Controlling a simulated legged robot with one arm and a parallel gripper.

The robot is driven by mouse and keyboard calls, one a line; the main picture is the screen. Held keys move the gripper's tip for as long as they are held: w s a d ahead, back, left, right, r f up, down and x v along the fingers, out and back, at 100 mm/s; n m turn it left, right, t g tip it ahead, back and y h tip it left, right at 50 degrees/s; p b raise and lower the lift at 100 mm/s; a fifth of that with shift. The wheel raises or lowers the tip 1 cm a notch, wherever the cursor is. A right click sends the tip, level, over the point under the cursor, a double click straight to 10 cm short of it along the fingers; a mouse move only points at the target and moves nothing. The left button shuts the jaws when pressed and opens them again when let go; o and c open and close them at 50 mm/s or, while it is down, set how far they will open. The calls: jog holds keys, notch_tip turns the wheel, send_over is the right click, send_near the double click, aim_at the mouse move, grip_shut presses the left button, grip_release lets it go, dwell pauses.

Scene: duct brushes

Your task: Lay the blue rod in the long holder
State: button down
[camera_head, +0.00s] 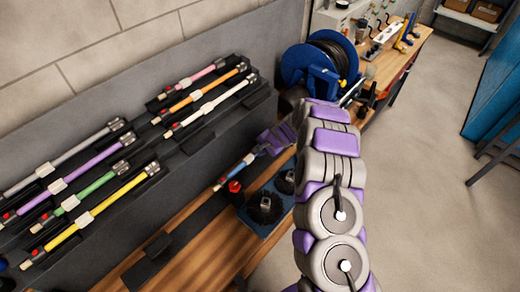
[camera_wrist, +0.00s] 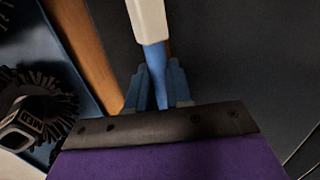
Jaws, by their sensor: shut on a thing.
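The blue rod (camera_head: 234,173) is in my gripper (camera_head: 252,156), above the wooden bench in the middle of the head view. In the wrist view the blue rod (camera_wrist: 156,62) runs up from between the two blue fingers of my gripper (camera_wrist: 157,78) to a white collar. The fingers are shut on it. Much of the rod is hidden by my gripper and arm. A long dark holder (camera_head: 186,226) lies on the bench below and left of the rod, with a raised black block at its near end. The rod is apart from that block.
Black racks (camera_head: 120,205) along the wall hold several coloured rods. A blue tray (camera_head: 254,222) with round black brushes is right of the holder; a brush (camera_wrist: 45,105) shows at left in the wrist view. A blue reel (camera_head: 310,62) is behind.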

jog(key=shift+a+f, duration=0.1)
jog(key=shift+a, duration=0.3)
dwell(0.3)
jog(key=shift+f, duration=0.15)
jog(key=shift+f+b, duration=0.35)
jog(key=shift+f+b, duration=0.5)
jog(key=shift+f, duration=0.05)
jog(key=c, duration=0.9)
grip_release()
jog(key=shift+c, duration=0.2)
jog(key=p+v, duration=0.1)
jog(key=v, duration=1.6)
jog(key=shift+r+p, duration=0.15)
jog(key=shift+p, duration=0.2)
jog(key=shift+s+r, duration=0.1)
